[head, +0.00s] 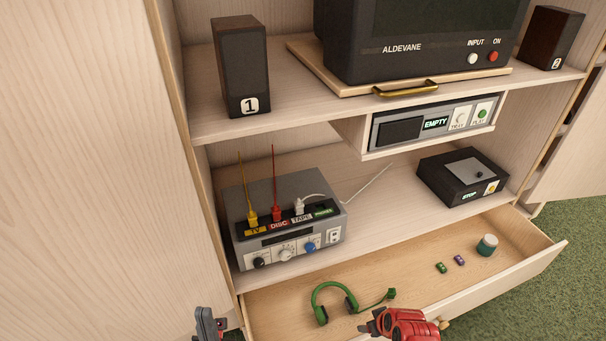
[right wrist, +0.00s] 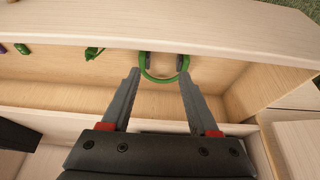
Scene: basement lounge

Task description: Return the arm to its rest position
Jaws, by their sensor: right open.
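My left gripper (head: 207,324) shows at the bottom edge of the head view, left of the open drawer. Only a grey and red part of it is in frame, so its jaw state is unclear. My right arm's red part shows at the bottom of the head view, in front of the drawer. In the right wrist view my right gripper (right wrist: 160,75) is open, with its two grey fingers apart and nothing held. The green headphones (head: 318,295) lie in the drawer (head: 415,270); they also appear beyond the fingertips in the right wrist view (right wrist: 146,70).
The drawer also holds a teal jar (head: 487,245), two small plugs (head: 441,267) and the headphones' green plug. Above are a grey switch box (head: 290,215), a black box (head: 462,178), a speaker (head: 241,65) and a television (head: 420,40). A cabinet panel stands at left.

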